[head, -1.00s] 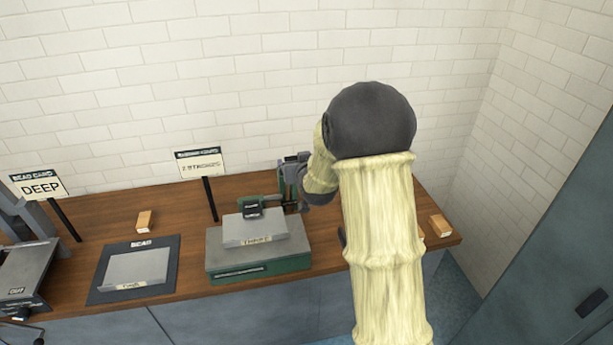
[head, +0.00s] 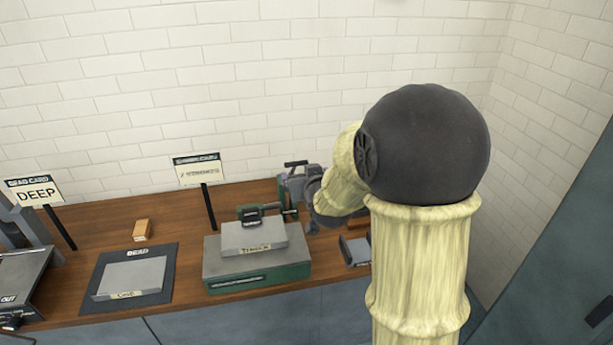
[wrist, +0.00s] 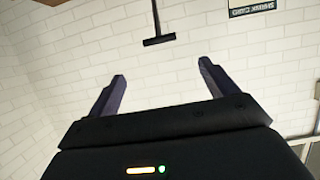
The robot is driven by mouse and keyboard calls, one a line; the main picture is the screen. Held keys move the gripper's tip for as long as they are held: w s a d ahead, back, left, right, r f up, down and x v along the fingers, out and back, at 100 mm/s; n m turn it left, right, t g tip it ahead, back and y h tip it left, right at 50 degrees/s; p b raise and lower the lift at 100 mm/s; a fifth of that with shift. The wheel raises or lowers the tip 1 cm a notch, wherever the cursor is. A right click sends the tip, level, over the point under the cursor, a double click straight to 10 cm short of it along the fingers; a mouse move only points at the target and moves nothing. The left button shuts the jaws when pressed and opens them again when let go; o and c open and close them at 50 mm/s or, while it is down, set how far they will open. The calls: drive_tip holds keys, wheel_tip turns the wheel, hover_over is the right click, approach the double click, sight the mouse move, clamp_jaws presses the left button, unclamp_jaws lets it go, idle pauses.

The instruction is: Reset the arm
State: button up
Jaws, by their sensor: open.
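My arm (head: 418,265), in a pale yellow sleeve with a dark round joint, rises at the right of the head view and bends left over the bench. My gripper (wrist: 162,71) shows in the wrist view with its two dark fingers wide apart and nothing between them. White brick wall fills the view beyond the fingers. In the head view I cannot make out the fingers clearly. The forearm end is beside the grey upright device with a black T-handle (head: 296,164).
The wooden bench (head: 95,232) carries a green-and-grey block machine (head: 258,277), a dark mat with a grey plate (head: 133,278), a small wood block (head: 142,230) and a machine at far left (head: 22,280). Two card signs stand behind, one reading DEEP (head: 36,195). A blue-grey cabinet (head: 560,240) is at right.

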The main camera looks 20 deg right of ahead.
drive_tip(key=shift+s+f, duration=0.1)
drive_tip(key=s+a+f+g, duration=0.1)
drive_tip(key=s+f+g, duration=0.4)
drive_tip(key=s, duration=0.7)
drive_tip(key=s+a+f+g, duration=0.1)
drive_tip(key=s+f+g, duration=0.4)
drive_tip(key=s, duration=0.7)
drive_tip(key=shift+a+f+g, duration=0.15)
drive_tip(key=shift+f+g, duration=0.15)
drive_tip(key=shift+g, duration=0.4)
